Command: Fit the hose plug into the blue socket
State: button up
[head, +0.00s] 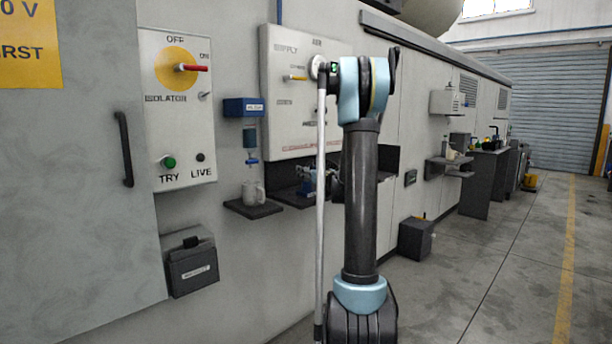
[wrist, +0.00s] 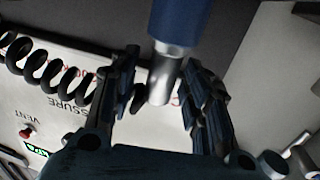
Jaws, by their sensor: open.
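In the wrist view my gripper (wrist: 160,62) is open, its two dark fingers on either side of a silver metal cylinder (wrist: 164,82). The silver cylinder meets the end of a blue cylinder (wrist: 181,25), which looks like the blue socket. A black coiled hose (wrist: 50,72) runs in from the left and passes behind the left finger. A dark bit of it shows beside the silver part, which may be the hose plug. I cannot tell how deep the two parts sit together. In the head view my arm hides the gripper and these parts.
The white air supply panel (head: 283,110) stands behind my arm. A red vent knob (wrist: 27,131) is at the wrist view's left. The isolator panel (head: 180,110), a shelf with a mug (head: 252,192) and a grey box (head: 192,262) are to the left.

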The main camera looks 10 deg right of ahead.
jog(key=v, duration=1.2)
jog(key=s+a+f+g, duration=0.4)
jog(key=s+a, duration=0.3)
jog(key=s, duration=0.3)
jog(key=s+a+f+g, duration=0.4)
jog(key=s+a, duration=0.2)
jog(key=s, duration=0.5)
jog(key=s+d+f+m+g+h, duration=0.2)
jog(key=s+f, duration=0.4)
jog(key=s, duration=0.6)
jog(key=s+d+f+m+g+h, duration=0.3)
jog(key=s+d+f+g+h, duration=0.1)
jog(key=s, duration=0.9)
notch_tip(320, 180, down, 4)
jog(key=shift+d+r+h, duration=0.2)
jog(key=shift+d+h, duration=0.7)
jog(key=shift+d, duration=0.1)
